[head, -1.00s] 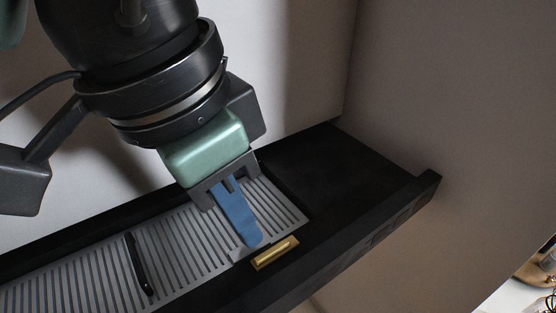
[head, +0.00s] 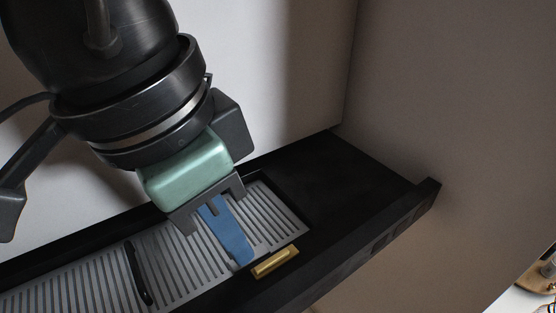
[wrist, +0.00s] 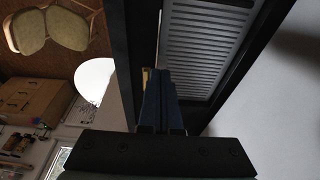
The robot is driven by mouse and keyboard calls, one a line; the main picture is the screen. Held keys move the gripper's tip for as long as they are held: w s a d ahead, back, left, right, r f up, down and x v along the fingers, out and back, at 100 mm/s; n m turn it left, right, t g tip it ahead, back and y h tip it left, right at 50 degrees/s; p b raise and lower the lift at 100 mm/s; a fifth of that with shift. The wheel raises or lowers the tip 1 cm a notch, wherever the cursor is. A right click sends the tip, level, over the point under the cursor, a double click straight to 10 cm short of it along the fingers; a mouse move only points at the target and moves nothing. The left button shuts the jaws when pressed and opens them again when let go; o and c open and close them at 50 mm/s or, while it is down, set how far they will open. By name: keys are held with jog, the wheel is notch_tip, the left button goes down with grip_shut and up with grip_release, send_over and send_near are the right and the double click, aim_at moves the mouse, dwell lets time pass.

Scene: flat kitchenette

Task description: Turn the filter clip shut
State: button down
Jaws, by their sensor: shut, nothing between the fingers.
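The filter is a grey slatted panel (head: 190,250) set in a black frame. The clip is a small brass bar (head: 275,262) on the frame's front strip, lying roughly along the panel's edge. My gripper (head: 243,259) has blue fingers, shut and empty. In the head view its tips are close to the clip's left end, over the panel's front edge; I cannot tell whether they touch it. In the wrist view the closed fingers (wrist: 160,85) point at the frame edge, with a sliver of the brass clip (wrist: 145,76) just left of them.
A black handle (head: 138,272) crosses the filter panel to the left. A pale wall (head: 290,70) stands behind. The wrist view shows a cluttered counter (wrist: 30,140) beyond.

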jog(key=shift+s, duration=0.3)
jog(key=shift+w+d+v, duration=0.1)
jog(key=shift+d+v, duration=0.05)
jog(key=shift+v, duration=0.65)
jog(key=shift+w+d+v, duration=0.1)
jog(key=shift+d+v, duration=0.05)
jog(key=shift+v, duration=0.65)
jog(key=shift+w+d+v, duration=0.15)
jog(key=shift+v, duration=0.7)
jog(key=shift+r, duration=0.1)
jog(key=w+d+r, duration=0.1)
jog(key=d+r, duration=0.2)
jog(key=d, duration=0.1)
jog(key=b, duration=0.1)
send_over(293, 249)
jog(key=a, duration=0.1)
jog(key=f, duration=0.3)
jog(key=s+f, duration=0.1)
jog(key=f, duration=0.1)
jog(key=shift+a+f, duration=0.1)
jog(key=shift+f, duration=0.1)
jog(key=shift+w+f+b, duration=0.15)
jog(key=shift+f+b, duration=0.25)
jog(key=shift+f, duration=0.2)
